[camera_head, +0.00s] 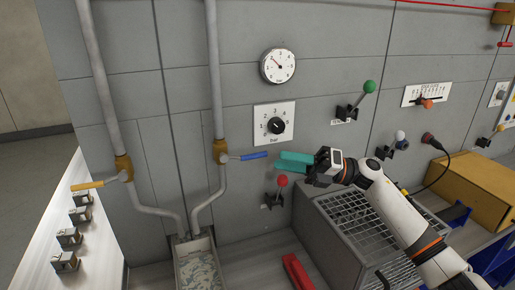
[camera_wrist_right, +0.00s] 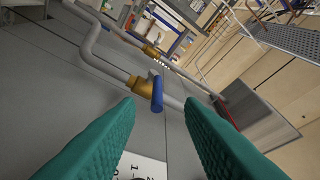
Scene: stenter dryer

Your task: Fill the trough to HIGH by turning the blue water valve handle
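The blue water valve handle (camera_head: 250,155) sticks out to the right from a brass valve (camera_head: 221,152) on a grey pipe. In the wrist view the blue handle (camera_wrist_right: 157,93) shows end-on, ahead of and between my fingertips. My right gripper (camera_head: 281,161) has teal fingers and is just right of the handle's tip. In the wrist view the right gripper (camera_wrist_right: 160,108) is open, with nothing between its fingers. Whether it touches the handle I cannot tell. The trough (camera_head: 209,244) stands below the pipes with pale, mottled contents. I see no HIGH mark. My left gripper is not in view.
A yellow-handled valve (camera_head: 88,185) is on the left pipe. Around my right gripper are a red-knobbed lever (camera_head: 281,182), a dial plate (camera_head: 274,124), a round gauge (camera_head: 278,66) and a green-knobbed lever (camera_head: 369,87). A grey grated box (camera_head: 325,237) stands below my right arm.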

